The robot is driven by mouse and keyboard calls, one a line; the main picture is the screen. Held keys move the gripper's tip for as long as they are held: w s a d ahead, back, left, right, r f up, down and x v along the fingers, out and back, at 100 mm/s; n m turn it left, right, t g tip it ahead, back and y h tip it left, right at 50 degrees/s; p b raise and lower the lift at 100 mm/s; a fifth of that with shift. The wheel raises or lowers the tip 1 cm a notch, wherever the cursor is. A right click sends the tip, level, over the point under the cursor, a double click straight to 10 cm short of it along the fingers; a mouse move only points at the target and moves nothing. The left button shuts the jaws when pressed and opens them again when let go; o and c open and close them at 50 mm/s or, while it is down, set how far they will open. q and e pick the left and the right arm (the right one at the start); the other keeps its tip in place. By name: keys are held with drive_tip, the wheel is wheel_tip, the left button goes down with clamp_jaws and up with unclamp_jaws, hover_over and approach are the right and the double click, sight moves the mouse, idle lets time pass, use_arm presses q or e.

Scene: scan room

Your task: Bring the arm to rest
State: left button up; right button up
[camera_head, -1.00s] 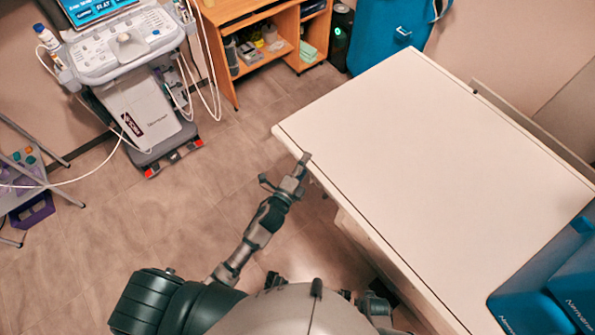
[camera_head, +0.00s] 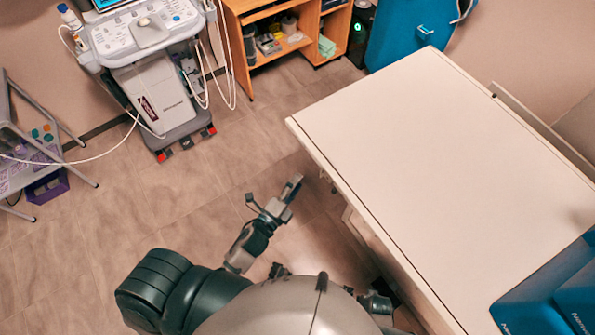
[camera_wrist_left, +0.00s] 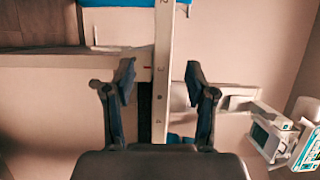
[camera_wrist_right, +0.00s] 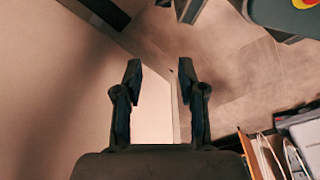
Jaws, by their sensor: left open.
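My left gripper (camera_head: 290,188) is in the head view, beside the left edge of the white table (camera_head: 420,150) and apart from it. In the left wrist view the left gripper (camera_wrist_left: 158,82) has its two fingers spread with nothing between them. In the right wrist view my right gripper (camera_wrist_right: 160,80) has its fingers apart and empty. The right arm's gripper cannot be made out in the head view.
An ultrasound machine (camera_head: 150,85) stands at the upper left. A wooden shelf (camera_head: 260,45) and a blue chair (camera_head: 405,35) are at the back. Blue boxes (camera_head: 530,305) are at the table's lower right.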

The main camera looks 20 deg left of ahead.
use_arm(q)
drive_tip(key=s+a+f+n+g+y, duration=0.1)
drive_tip(key=a+f+n+g, duration=0.15)
drive_tip(key=f, duration=0.45)
drive_tip(key=s+a+f+n+g+y, duration=0.1)
drive_tip(key=s+f+n+g+y, duration=0.1)
drive_tip(key=f+n, duration=0.35)
drive_tip(key=s+a+f+n+g+y, duration=0.1)
drive_tip(key=a+f+g, duration=0.1)
drive_tip(key=f, duration=0.7)
drive_tip(key=s+a+f+n+g+p, duration=0.1)
drive_tip(key=s+f+n+g, duration=0.8)
drive_tip(key=s+f, duration=0.9)
drive_tip(key=shift+s+a+n, duration=0.4)
drive_tip(key=shift+s+a, duration=0.15)
drive_tip(key=shift+a, duration=0.1)
drive_tip(key=shift+c, duration=1.2)
drive_tip(key=shift+w+d, duration=0.1)
drive_tip(key=shift+w, duration=0.05)
drive_tip(key=shift+c, duration=0.2)
use_arm(e)
drive_tip(key=s+f, duration=0.2)
drive_tip(key=shift+d+f, duration=0.15)
drive_tip(key=shift+f, duration=0.2)
